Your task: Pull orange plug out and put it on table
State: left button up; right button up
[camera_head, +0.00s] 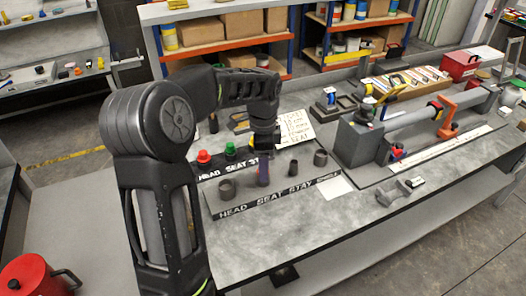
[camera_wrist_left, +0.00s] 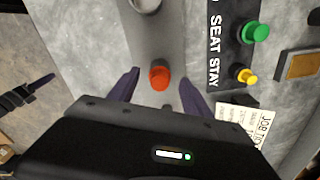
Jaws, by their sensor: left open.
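The orange plug (camera_wrist_left: 160,77) is seen from above in the left wrist view, upright at the grey front board; how deep it sits is not clear. My left gripper (camera_wrist_left: 159,88) is open, its dark purple fingers on either side of the plug with gaps showing. In the head view, the left gripper (camera_head: 264,172) points down over the front board (camera_head: 277,199), and the orange plug cannot be made out there. The grey table (camera_head: 300,226) holds the board. A dark gripper-like part, apparently my right gripper (camera_wrist_left: 38,88), shows at the left wrist view's edge.
Behind stands a black board with red (camera_head: 204,157), green (camera_head: 230,149) and yellow (camera_wrist_left: 245,76) plugs. Grey tubes (camera_head: 227,189) stand on the front board. A paper card (camera_head: 295,126) lies behind; a clamp fixture (camera_head: 360,140) stands right. Bare table lies in front.

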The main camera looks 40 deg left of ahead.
pick_arm(q)
jog(key=shift+f, duration=0.65)
grip_shut()
dwell(0.7)
jog(key=shift+r+p, duration=0.45)
jog(key=shift+r, duration=0.2)
jog(key=shift+r+p, duration=1.7)
jog(key=shift+r, duration=0.5)
